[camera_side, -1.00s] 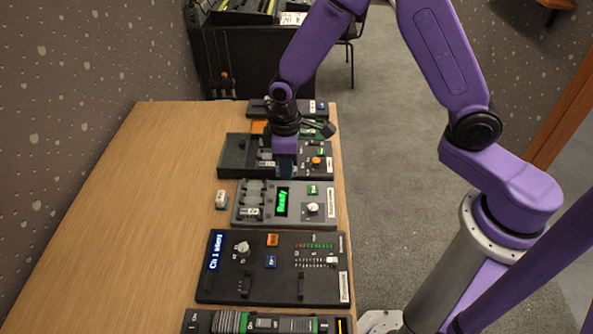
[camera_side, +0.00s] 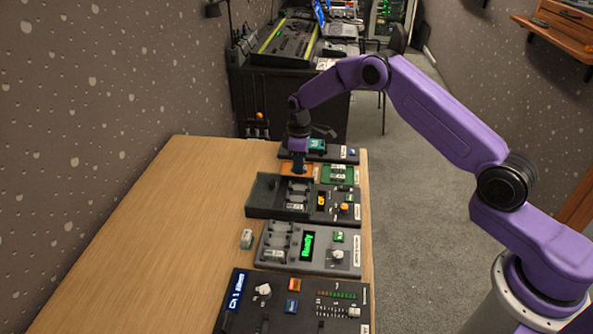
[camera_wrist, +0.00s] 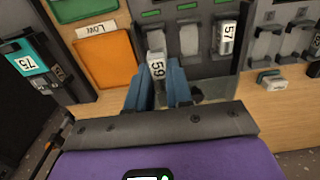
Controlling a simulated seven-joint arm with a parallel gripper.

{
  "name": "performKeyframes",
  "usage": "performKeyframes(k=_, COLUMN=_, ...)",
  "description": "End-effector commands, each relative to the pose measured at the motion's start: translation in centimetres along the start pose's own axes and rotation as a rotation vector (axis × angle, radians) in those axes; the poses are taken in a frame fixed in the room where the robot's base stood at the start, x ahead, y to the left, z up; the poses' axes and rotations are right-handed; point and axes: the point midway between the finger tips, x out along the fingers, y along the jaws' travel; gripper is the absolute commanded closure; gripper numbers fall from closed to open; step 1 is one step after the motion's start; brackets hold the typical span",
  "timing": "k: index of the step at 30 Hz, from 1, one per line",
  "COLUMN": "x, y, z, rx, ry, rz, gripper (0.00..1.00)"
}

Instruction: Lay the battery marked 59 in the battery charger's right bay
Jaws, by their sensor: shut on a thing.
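My gripper (camera_wrist: 158,80) is shut on the battery marked 59 (camera_wrist: 157,67), a pale battery held between the blue fingers. In the side view my gripper (camera_side: 299,165) is low at the far end of the dark charger, by the orange tray; the battery is not clear there. The battery charger (camera_side: 338,217) has an orange display and uncovered bays. In the wrist view the held battery overlaps the leftmost visible bay (camera_wrist: 155,35); I cannot tell if it touches. The middle bay (camera_wrist: 190,40) looks empty. A battery marked 57 (camera_wrist: 226,38) sits in the bay on the right.
An orange tray (camera_wrist: 105,63) and a green tray (camera_wrist: 85,8) lie left of the charger in the wrist view. A teal battery marked 75 (camera_wrist: 28,62) is farther left. A grey unit reading "Ready" (camera_side: 308,244) and a loose white battery (camera_side: 246,238) are nearer the side camera.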

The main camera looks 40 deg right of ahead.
Motion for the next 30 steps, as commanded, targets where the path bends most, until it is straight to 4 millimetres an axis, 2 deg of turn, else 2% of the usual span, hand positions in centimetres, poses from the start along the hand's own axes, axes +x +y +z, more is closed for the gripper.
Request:
performKeyframes(k=8, x=1.1, y=0.4, z=0.1, rx=-0.001, ry=0.000, rz=0.000, gripper=1.00)
performKeyframes(k=21, x=4.5, y=0.3, z=0.1, rx=-0.001, ry=0.000, rz=-0.001, gripper=1.00)
performKeyframes(k=30, x=5.4, y=0.4, z=0.0, rx=-0.001, ry=0.001, rz=0.001, gripper=1.00)
